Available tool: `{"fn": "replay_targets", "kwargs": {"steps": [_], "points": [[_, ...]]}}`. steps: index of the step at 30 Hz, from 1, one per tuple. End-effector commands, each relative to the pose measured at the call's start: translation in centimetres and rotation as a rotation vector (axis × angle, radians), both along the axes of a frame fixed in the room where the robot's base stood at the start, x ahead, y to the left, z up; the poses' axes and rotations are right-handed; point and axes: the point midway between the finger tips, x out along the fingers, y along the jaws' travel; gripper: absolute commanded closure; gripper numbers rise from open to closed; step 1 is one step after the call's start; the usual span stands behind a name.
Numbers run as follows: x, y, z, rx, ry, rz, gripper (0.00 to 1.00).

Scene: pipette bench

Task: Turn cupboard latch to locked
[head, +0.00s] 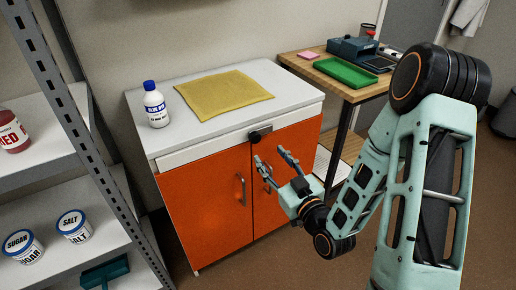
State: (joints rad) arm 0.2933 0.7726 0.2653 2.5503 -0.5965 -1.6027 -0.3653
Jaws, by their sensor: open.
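The cupboard (208,218) has two orange doors, both closed, under a white top. The latch (260,134) is a black knob-like piece on the white rail above the doors, near where they meet. Its exact turn position is too small to tell. My gripper (272,162) is open and empty in front of the right door, a little below the latch and apart from it. Its fingers partly cover the right door's handle. The left door's handle (241,189) shows clear.
A grey shelf rack (92,145) with tubs stands at the left.

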Motion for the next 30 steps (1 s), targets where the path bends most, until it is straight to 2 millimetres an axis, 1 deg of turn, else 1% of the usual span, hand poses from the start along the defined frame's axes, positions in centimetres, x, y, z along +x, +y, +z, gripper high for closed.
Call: {"fn": "replay_targets", "kwargs": {"steps": [1, 5, 15, 18, 23, 30], "points": [[0.2, 0.2, -0.5, -0.002, -0.004, 0.001, 0.56], [0.7, 0.5, -0.4, -0.002, -0.005, 0.000, 0.56], [5.7, 3.3, 0.0, 0.001, -0.002, 0.000, 0.56], [6.7, 3.9, 0.0, 0.000, -0.001, 0.001, 0.56], [7.5, 4.3, 0.0, 0.000, 0.001, 0.000, 0.56], [7.7, 4.4, 0.0, 0.000, 0.001, 0.000, 0.56]]}}
